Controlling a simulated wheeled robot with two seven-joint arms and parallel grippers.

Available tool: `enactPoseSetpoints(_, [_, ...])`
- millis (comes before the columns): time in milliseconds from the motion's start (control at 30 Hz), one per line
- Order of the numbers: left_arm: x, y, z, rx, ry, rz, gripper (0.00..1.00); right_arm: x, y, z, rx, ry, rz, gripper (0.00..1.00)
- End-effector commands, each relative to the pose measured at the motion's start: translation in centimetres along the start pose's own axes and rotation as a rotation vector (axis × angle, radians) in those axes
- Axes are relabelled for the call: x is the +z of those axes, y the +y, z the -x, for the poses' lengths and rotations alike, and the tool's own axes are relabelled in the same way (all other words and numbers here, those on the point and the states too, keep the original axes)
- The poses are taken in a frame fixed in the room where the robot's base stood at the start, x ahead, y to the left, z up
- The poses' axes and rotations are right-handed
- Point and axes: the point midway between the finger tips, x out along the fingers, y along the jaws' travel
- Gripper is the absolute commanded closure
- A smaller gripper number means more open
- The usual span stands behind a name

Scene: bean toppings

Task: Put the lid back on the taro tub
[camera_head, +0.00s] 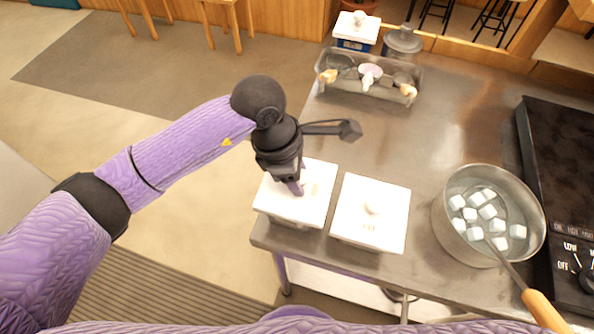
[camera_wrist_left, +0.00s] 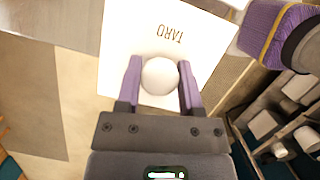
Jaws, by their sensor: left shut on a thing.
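The white square taro lid (camera_head: 318,203) is at the front left corner of the counter, over a tub whose side shows only as a thin strip beneath it. I cannot tell whether the lid rests fully on the rim. My left gripper (camera_head: 298,188) points down at the lid, shut on its round knob. In the left wrist view, the knob (camera_wrist_left: 159,77) sits between the two purple fingers, and the lid (camera_wrist_left: 205,45) shows the word TARO. My right gripper is not in view.
A second white-lidded tub (camera_head: 385,231) stands close to the right. A pot (camera_head: 441,222) with white cubes and a wooden-handled ladle (camera_head: 540,308) is further right, beside a black stove (camera_head: 560,150). A tray of scoops (camera_head: 335,89) lies at the back. The middle counter is clear.

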Motion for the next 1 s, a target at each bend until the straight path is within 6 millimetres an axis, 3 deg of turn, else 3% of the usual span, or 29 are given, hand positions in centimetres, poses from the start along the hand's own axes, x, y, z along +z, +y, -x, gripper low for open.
enactPoseSetpoints(1000, [-0.11,-0.01,-0.43,0.0,0.0,0.0,1.0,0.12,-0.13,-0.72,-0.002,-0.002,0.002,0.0])
